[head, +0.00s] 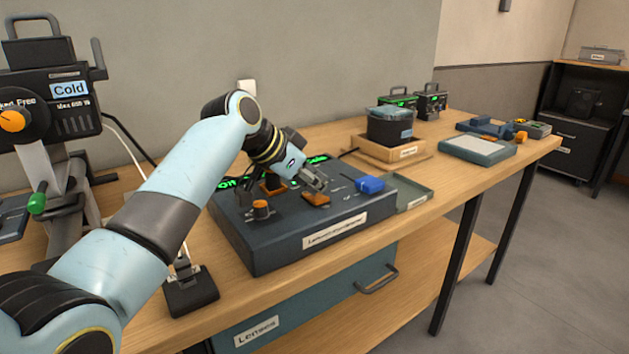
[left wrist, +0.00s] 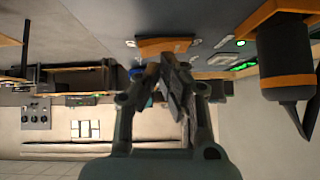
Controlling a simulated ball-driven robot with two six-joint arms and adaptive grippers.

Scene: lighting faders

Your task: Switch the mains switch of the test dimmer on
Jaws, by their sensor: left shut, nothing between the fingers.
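The dimmer box (head: 280,250) is a dark blue-grey console on the wooden table, with green lit displays at its back and a white front label too small to read surely. I cannot tell which control is the mains switch. My left gripper (head: 319,185) is shut and empty, just above the orange plate; contact cannot be told. In the left wrist view the fingers (left wrist: 168,85) point toward an orange plate (left wrist: 165,46), with a black and orange knob (left wrist: 287,62) at right.
A green-grey tray (head: 414,194) lies right of the box. Farther right are a dark pot (head: 390,128) on a wooden stand and a pale-topped box (head: 478,148). A lamp marked Cold (head: 50,100) stands at left.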

